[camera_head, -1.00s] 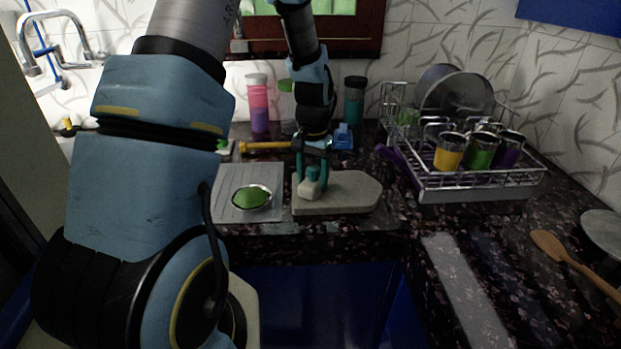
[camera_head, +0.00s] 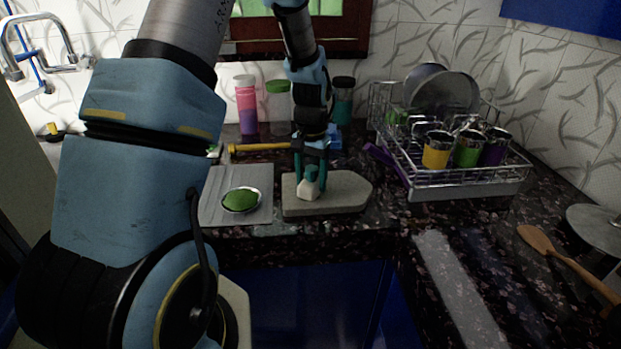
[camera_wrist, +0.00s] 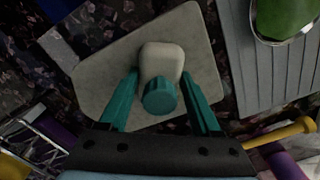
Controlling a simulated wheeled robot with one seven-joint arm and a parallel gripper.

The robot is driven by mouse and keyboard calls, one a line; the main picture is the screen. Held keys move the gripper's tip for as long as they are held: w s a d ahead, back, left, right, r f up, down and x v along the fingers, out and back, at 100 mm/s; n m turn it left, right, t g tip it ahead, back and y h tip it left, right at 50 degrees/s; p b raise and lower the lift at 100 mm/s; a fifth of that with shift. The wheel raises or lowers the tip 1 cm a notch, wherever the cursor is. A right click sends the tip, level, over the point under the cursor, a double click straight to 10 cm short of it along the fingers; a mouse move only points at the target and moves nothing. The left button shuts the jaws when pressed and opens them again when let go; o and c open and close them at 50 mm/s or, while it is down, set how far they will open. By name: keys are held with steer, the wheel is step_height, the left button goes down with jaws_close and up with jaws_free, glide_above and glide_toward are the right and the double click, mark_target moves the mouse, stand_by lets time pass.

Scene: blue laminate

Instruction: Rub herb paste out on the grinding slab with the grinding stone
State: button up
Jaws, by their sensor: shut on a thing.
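The grinding slab (camera_head: 345,191) is a flat pale grey stone on the dark counter, with a tapered right end. The grinding stone (camera_head: 307,192) is a pale block with a teal knob and sits over the slab's left part. My gripper (camera_head: 310,177) is shut on the grinding stone, pointing down, with a teal finger on each side. In the wrist view, the stone's pale body (camera_wrist: 161,60) and round knob show between the fingers over the slab (camera_wrist: 100,75). Green herb paste (camera_head: 240,200) lies in a small metal bowl left of the slab. I see no paste on the slab's visible face.
The bowl stands on a grey ridged board (camera_head: 212,205). A yellow-handled tool (camera_head: 262,147) and bottles (camera_head: 246,110) are behind. A dish rack (camera_head: 470,184) with cups and plates stands right. A wooden spoon (camera_head: 550,250) lies far right. The counter's front edge is close to the slab.

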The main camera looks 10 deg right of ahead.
steer(key=shift+s+d, duration=0.15)
steer(key=shift+d, duration=1.3)
steer(key=shift+s+d, duration=0.15)
steer(key=shift+d, duration=1.3)
steer(key=shift+d, duration=0.15)
steer(key=shift+s+d+p, duration=0.2)
steer(key=shift+d, duration=1.25)
steer(key=shift+s+d+p, duration=0.15)
steer(key=shift+d+p, duration=0.05)
steer(key=shift+d, duration=1.25)
steer(key=shift+w+d, duration=0.1)
steer(key=shift+w, duration=0.8)
steer(key=shift+w+a, duration=0.25)
steer(key=shift+a, duration=2.3)
steer(key=shift+w+a, duration=0.3)
steer(key=shift+a, duration=2.25)
steer(key=shift+w+a, duration=0.25)
steer(key=shift+a, duration=2.3)
